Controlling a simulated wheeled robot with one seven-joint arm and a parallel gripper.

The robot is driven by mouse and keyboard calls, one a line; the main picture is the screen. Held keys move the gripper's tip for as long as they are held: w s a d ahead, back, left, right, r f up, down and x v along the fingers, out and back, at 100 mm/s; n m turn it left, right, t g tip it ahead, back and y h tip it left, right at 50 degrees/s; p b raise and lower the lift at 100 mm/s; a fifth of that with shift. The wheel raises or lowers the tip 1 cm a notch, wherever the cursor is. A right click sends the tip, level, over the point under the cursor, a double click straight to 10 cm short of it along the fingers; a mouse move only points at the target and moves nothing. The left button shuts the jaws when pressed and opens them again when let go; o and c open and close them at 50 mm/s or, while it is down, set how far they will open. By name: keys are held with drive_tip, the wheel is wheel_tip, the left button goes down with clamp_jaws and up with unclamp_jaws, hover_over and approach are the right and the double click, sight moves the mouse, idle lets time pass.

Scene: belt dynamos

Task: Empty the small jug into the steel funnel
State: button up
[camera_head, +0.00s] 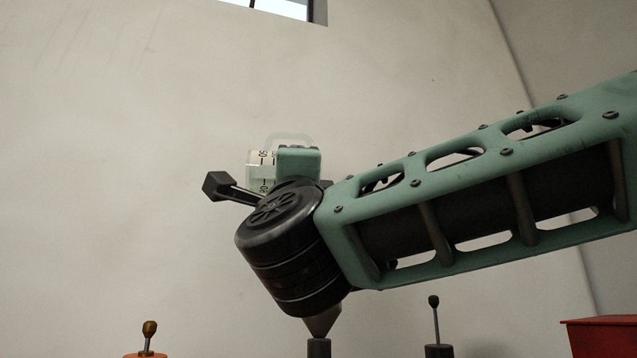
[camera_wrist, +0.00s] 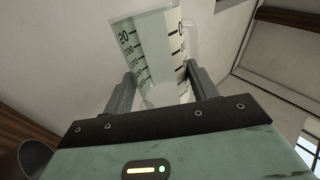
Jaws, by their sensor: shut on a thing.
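The small jug (camera_wrist: 152,42) is clear with dark graduation marks and a clear handle. In the wrist view it sits between the two dark fingers of my gripper (camera_wrist: 162,90), which is shut on it. The jug also shows in the head view (camera_head: 256,172), partly hidden behind my wrist. I cannot tell how much is in it. The steel funnel (camera_head: 322,322) shows only its lower cone, set over a dark upright tube; my wrist hides its top. A round dark metal rim at the lower left of the wrist view looks like the funnel (camera_wrist: 36,157).
An orange-based thing with a brass knob (camera_head: 149,330) stands at lower left. A dark knobbed rod (camera_head: 435,310) stands right of the funnel. A red box (camera_head: 600,335) is at lower right. The pale wall behind is bare, with a window above.

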drive_tip(key=s+b, duration=0.2)
drive_tip(key=s, duration=0.5)
wheel_tip(320, 180, up, 11)
drive_tip(key=s+n+g+y+p, duration=0.1)
drive_tip(key=n+g+y+p, duration=0.9)
drive_tip(key=n, duration=1.2)
drive_tip(key=shift+s+f+n+g+y+p, duration=0.3)
drive_tip(key=shift+y+p, duration=0.4)
drive_tip(key=shift+p, duration=1.15)
